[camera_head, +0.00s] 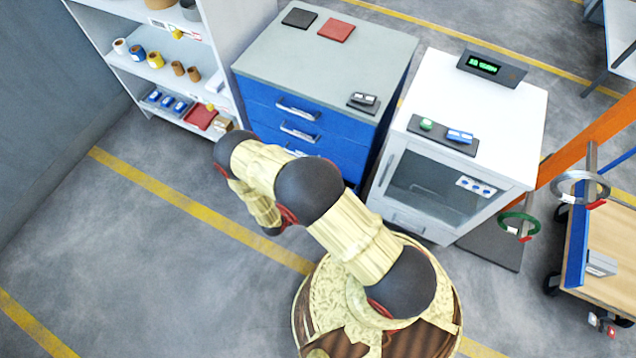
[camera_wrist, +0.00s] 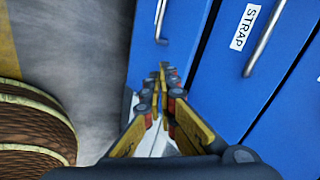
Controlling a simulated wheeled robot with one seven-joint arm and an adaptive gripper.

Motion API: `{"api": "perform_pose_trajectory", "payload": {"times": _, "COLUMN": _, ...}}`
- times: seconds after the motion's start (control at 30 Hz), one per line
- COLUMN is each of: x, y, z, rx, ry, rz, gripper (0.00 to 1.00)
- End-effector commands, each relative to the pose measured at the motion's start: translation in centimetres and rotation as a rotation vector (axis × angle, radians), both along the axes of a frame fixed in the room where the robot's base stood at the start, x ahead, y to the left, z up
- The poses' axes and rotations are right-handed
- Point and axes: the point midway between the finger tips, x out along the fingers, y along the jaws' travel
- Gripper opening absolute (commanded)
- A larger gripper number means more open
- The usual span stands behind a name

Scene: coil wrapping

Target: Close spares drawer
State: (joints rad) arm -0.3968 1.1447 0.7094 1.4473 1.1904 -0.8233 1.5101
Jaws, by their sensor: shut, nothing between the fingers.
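The blue drawer cabinet (camera_head: 275,95) stands at the back centre in the head view, with silver handles on its fronts. Its upper drawers look flush; my arm hides the lower part. In the wrist view, one blue front (camera_wrist: 237,75) carries a STRAP label. Beside it, to the left, is another blue front (camera_wrist: 150,55) with a bar handle. No label reading spares is legible, and I cannot tell how far that left front stands out. My gripper (camera_wrist: 163,70) is shut and empty, its fingertips over or close to the left front; contact is unclear. The arm hides it in the head view.
A white cabinet with a dark window (camera_head: 435,190) stands close to the right of the blue cabinet. A shelf unit (camera_head: 150,72) with spools and bins stands at the left. A wooden-topped cart (camera_head: 605,235) is at the right. The floor (camera_head: 130,250) at the front left is clear.

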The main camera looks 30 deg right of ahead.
Motion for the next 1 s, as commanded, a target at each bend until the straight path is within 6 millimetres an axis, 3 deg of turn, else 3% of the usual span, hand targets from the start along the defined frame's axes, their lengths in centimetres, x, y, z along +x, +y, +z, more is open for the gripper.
{"api": "perform_pose_trajectory", "payload": {"times": 0.13, "x": 0.5, "y": -0.8, "z": 0.9, "rx": 0.043, "ry": -0.142, "rz": -0.141, "gripper": 0.00}}
{"api": "perform_pose_trajectory", "payload": {"times": 0.33, "x": 0.8, "y": -1.1, "z": 0.5, "rx": 0.077, "ry": -0.190, "rz": -0.195, "gripper": 0.00}}
{"api": "perform_pose_trajectory", "payload": {"times": 0.9, "x": 5.0, "y": -7.0, "z": -6.5, "rx": 0.076, "ry": -0.188, "rz": -0.194, "gripper": 0.00}}
{"api": "perform_pose_trajectory", "payload": {"times": 1.0, "x": 6.0, "y": -8.3, "z": -6.1, "rx": 0.077, "ry": -0.189, "rz": -0.195, "gripper": 0.00}}
